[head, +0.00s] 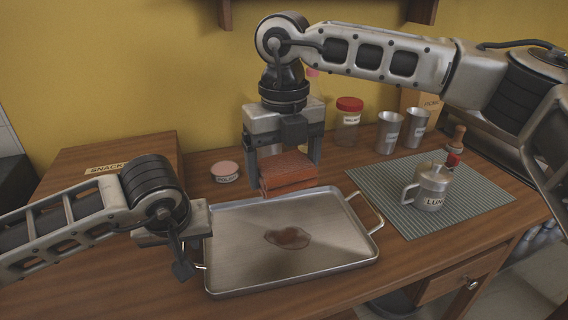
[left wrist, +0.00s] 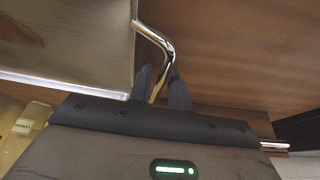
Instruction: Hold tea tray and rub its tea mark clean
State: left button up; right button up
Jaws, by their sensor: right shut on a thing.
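The steel tea tray (head: 325,215) lies on the table with a brown tea mark (head: 288,238) near its middle. My right gripper (head: 288,178) is shut on a reddish-brown sponge-like block (head: 288,170), held at the tray's far edge, away from the mark. My left gripper (head: 192,262) is at the tray's left handle. In the left wrist view, the handle (left wrist: 158,38) passes between the close-set fingers of my left gripper (left wrist: 162,80). I cannot tell whether they press on it. The tray's right handle (head: 372,212) is free.
Two steel cups (head: 388,133), a red-lidded jar (head: 347,128) and a round tin (head: 225,172) stand behind. The table's front edge is close to the tray.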

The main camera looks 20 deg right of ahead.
pick_arm(q)
jog(key=c, duration=0.4)
